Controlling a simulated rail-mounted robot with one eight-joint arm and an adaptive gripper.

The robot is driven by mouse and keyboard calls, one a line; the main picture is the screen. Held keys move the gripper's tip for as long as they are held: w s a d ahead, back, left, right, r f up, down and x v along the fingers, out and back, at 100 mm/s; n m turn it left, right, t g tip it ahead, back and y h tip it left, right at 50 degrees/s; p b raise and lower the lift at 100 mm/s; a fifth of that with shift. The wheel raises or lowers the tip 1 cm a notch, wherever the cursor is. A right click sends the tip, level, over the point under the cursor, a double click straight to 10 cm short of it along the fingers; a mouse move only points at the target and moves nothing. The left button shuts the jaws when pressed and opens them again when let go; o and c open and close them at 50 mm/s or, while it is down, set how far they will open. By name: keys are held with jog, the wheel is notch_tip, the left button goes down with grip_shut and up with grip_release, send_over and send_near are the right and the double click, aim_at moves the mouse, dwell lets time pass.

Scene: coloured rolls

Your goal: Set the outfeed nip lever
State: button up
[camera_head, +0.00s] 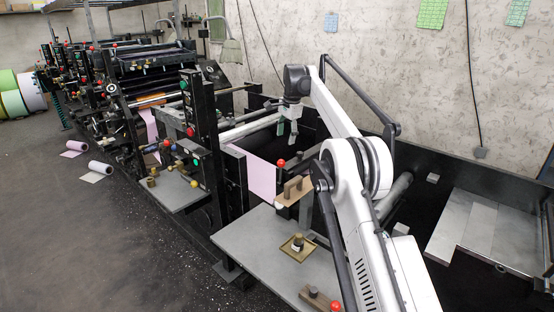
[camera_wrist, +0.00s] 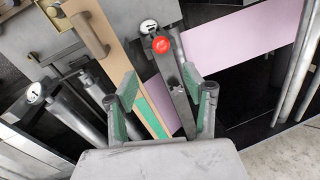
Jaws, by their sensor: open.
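A dark lever bar with a red ball knob (camera_head: 281,163) stands beside the pink web, just below my gripper; I take it as the outfeed nip lever, though no label can be read. In the wrist view the red knob (camera_wrist: 161,45) lies beyond the fingertips, and its grey bar (camera_wrist: 182,100) runs back between the fingers. My gripper (camera_head: 287,130) is open, with green-padded fingers on either side of the bar in the wrist view (camera_wrist: 167,92). I see no clear contact with the bar. The depth between fingers and lever is hard to judge.
A tan board with a handle (camera_head: 293,191) lies close to the lever, left of it in the wrist view. The pink web (camera_head: 261,176) hangs beside it. A grey table (camera_head: 250,245) holds a small tray (camera_head: 298,256). Another red knob (camera_head: 336,305) is at the bottom edge.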

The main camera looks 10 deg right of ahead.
aim_at(282, 160)
jog(key=w+f, duration=0.1)
jog(key=f, duration=0.3)
jog(key=a+f, duration=0.1)
jog(key=f, duration=0.4)
jog(key=w+f, duration=0.1)
jog(key=f, duration=0.4)
jog(key=shift+w+a+p, duration=0.15)
jog(key=shift+w+p, duration=0.2)
grip_shut()
